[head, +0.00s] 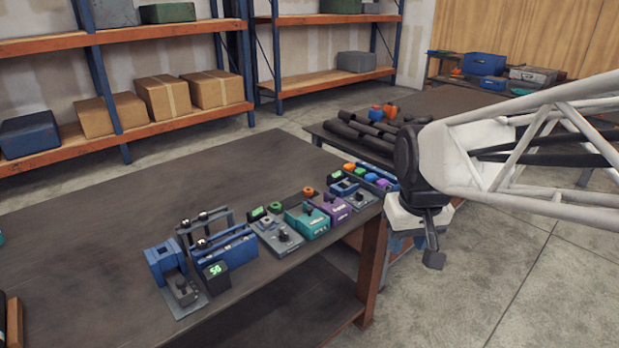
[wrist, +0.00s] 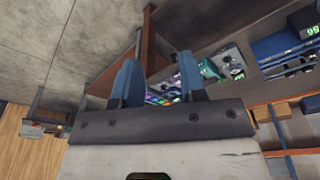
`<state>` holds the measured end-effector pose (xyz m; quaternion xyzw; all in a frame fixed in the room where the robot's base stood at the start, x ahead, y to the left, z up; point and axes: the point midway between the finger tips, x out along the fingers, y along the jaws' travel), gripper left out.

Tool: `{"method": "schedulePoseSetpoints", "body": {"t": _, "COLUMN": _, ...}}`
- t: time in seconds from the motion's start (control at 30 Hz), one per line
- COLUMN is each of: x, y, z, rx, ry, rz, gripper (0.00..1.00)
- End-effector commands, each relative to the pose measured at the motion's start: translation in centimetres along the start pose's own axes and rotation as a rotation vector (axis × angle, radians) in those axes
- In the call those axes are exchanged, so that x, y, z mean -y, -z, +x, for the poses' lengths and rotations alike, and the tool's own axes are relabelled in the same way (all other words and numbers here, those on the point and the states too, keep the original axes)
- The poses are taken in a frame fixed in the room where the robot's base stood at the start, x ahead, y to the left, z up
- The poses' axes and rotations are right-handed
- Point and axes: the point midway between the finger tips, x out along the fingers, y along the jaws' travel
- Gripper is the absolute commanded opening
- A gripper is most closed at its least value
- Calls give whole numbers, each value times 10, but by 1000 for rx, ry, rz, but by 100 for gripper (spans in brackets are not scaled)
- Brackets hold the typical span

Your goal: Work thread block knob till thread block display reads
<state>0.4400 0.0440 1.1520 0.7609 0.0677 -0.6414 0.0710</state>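A row of small devices lies along the near right edge of the dark workbench (head: 95,225). At its near end, a blue block (head: 160,262) with an opening stands behind a grey plate carrying a dark knob (head: 182,290). Beside it a dark display (head: 216,278) shows green digits, seemingly 50; it also shows in the wrist view (wrist: 312,30). No label tells me for certain which device is the thread block. My gripper (head: 433,258) hangs beyond the bench's right end, away from every knob. In the wrist view its two blue fingers (wrist: 159,62) are apart with nothing between them.
Other stations include a grey plate with a knob (head: 283,237), a teal box (head: 307,220) and a purple box (head: 331,206). A blue fixture (head: 222,248) with a metal frame stands behind the display. A second table (head: 455,105) holds dark pipes. The bench's left side is largely clear.

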Motion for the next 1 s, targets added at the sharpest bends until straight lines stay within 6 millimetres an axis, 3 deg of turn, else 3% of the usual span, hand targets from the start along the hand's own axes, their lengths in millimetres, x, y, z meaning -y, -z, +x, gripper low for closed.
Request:
{"method": "schedulePoseSetpoints", "body": {"t": 0.47, "x": 38, "y": 101, "z": 32, "rx": 46, "ry": 21, "rz": -165, "gripper": 38}}
{"method": "schedulePoseSetpoints", "body": {"t": 1.0, "x": 103, "y": 202, "z": 94, "rx": 97, "ry": 43, "rz": -350, "gripper": 38}}
